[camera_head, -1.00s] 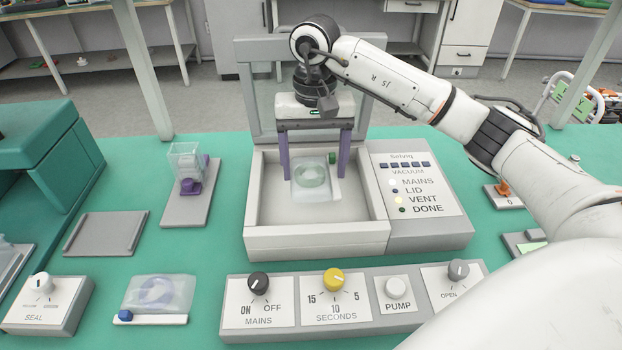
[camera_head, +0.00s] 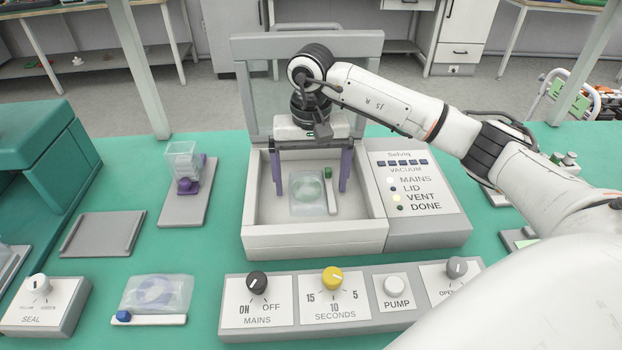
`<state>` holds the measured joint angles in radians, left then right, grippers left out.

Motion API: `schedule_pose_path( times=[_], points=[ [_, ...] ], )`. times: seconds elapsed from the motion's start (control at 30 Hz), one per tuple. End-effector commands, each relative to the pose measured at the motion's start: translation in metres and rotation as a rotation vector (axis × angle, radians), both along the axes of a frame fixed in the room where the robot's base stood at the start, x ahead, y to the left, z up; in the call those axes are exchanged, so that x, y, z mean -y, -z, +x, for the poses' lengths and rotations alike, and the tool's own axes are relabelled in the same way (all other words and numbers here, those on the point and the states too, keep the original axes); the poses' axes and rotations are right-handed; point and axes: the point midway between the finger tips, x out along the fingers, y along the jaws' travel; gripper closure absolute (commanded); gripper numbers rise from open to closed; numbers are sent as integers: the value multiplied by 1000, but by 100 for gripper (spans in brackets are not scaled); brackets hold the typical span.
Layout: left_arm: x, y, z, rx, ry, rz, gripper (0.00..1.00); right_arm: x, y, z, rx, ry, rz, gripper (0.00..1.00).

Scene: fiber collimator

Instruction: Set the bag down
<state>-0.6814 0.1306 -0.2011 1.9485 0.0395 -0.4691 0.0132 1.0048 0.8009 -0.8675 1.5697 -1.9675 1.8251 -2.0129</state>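A clear bag (camera_head: 306,192) with a pale green ring-shaped thing inside lies on the floor of the open vacuum chamber (camera_head: 315,239). A white bar with a green end (camera_head: 329,177) runs along its right edge. My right gripper (camera_head: 311,188) reaches into the chamber from above. Its two purple fingers are spread wide, one on each side of the bag, with visible gaps to it. The gripper looks open and empty. My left gripper is not in view.
The raised lid (camera_head: 370,85) stands behind my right gripper. A control panel (camera_head: 355,304) lies in front of the chamber. Another bag with a blue-ended bar (camera_head: 158,293) lies front left. An empty grey tray (camera_head: 103,234) and a clear box on a stand (camera_head: 184,160) are at left.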

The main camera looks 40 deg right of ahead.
Motion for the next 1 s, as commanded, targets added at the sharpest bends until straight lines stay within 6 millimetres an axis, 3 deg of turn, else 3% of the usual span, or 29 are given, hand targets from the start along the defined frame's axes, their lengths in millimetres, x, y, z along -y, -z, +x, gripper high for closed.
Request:
schedule_pose_path(
  times=[0.27, 0.8, 1.0],
  points=[
    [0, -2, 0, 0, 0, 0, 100, 0, -8, 1, 2, 0, 0, 8],
    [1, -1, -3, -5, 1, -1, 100, 0, -111, 1, 4, 1, -1, 8],
    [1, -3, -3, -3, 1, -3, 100, 0, -122, 0, 0, 1, 0, 8]
  ],
)
